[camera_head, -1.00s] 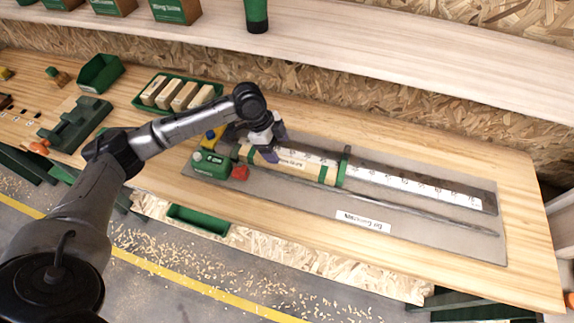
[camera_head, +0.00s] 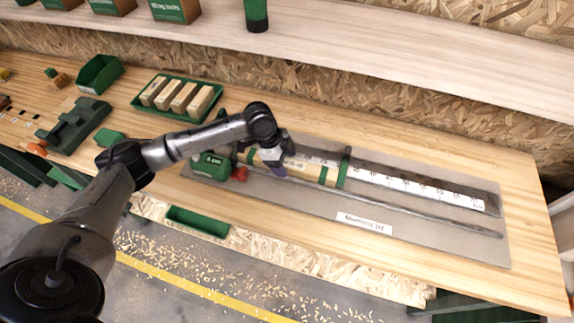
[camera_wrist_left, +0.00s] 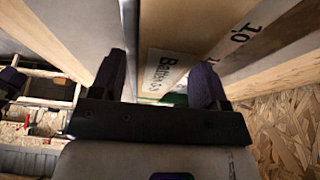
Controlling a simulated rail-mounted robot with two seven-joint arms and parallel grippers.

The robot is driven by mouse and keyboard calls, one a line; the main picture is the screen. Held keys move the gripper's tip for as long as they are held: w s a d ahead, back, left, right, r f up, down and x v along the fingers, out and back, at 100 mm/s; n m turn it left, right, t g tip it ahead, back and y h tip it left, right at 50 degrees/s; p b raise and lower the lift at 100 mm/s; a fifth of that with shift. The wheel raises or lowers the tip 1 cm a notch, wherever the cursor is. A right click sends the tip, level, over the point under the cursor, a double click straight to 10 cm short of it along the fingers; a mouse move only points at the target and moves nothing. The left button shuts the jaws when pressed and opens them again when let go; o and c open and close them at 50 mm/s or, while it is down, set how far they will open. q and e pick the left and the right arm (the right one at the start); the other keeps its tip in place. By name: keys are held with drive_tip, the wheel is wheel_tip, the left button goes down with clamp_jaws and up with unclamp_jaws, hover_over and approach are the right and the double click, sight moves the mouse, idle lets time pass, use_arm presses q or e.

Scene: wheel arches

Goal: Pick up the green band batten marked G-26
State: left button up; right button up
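A pale wooden batten (camera_head: 302,169) with green bands lies on the grey plate along a white ruler, its left part partly hidden by my arm. A green clamp-like piece (camera_head: 344,167) stands at its right end. My left gripper (camera_head: 274,164) is over the batten's left half. In the left wrist view, the batten (camera_wrist_left: 176,30) runs between the two dark fingers of the left gripper (camera_wrist_left: 158,82), with a visible gap beside the left finger. The right gripper is out of view.
A green block with a red knob (camera_head: 210,166) stands at the batten's left. A thin metal rod (camera_head: 420,217) and a white label plate (camera_head: 364,223) lie in front. A green tray (camera_head: 205,113) of wooden blocks is behind. The shelf (camera_head: 400,50) overhangs the back.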

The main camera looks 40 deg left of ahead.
use_arm(q)
drive_tip(key=c, duration=1)
drive_tip(key=shift+r, duration=0.1)
drive_tip(key=shift+c, duration=0.2)
